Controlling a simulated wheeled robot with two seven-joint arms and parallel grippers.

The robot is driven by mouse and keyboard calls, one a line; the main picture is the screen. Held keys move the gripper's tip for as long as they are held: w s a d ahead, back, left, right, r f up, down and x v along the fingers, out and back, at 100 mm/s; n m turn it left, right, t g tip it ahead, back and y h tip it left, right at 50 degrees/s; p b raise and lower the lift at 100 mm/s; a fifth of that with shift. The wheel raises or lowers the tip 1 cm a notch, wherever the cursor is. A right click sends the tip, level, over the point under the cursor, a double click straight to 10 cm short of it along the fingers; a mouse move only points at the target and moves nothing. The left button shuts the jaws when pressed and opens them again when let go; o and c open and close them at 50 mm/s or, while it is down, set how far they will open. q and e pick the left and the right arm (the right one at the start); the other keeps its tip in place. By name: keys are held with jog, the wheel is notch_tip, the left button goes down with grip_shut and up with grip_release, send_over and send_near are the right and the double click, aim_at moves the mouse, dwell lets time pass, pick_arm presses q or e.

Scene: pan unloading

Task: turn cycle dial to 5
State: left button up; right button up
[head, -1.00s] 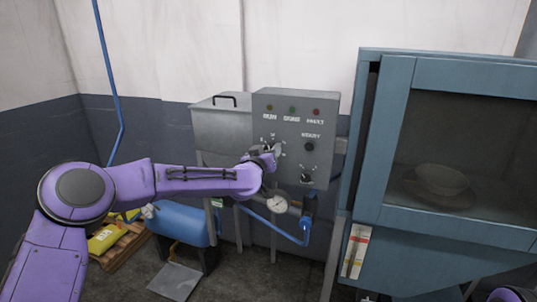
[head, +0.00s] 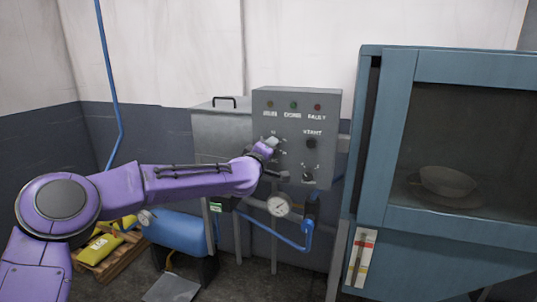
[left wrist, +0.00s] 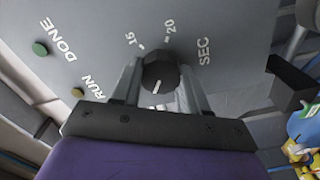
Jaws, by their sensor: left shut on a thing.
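The grey control panel (head: 322,120) carries lamps, a small button and two dials. My left gripper (head: 270,145) is at the upper-left dial, which it mostly hides in the head view. In the left wrist view my left gripper (left wrist: 158,88) is shut on the sides of this black dial (left wrist: 160,70). A white pointer line shows on the dial's face, on the side toward the hand. The lower-right dial (head: 308,174) is free of my gripper. My right gripper is not in view.
A blue-framed cabinet with a glass window (head: 440,68) stands close on the right, with a bowl (head: 447,182) inside. A pressure gauge (head: 278,206) and blue pipes sit below the panel. A blue tank (head: 180,238) stands low on the left.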

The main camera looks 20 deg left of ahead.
pick_arm(q)
jog(key=shift+a+r+n, duration=0.2)
jog(key=shift+r+n, duration=0.05)
jog(key=shift+n, duration=0.35)
jog(key=o, duration=0.9)
jog(key=shift+o, duration=0.8)
jog(key=shift+f, duration=0.15)
jog(key=s+b, duration=0.3)
jog(key=s, duration=0.7)
jog(key=shift+s+a+b, duration=0.15)
jog(key=shift+s+b, duration=0.1)
jog(key=shift+b, duration=0.1)
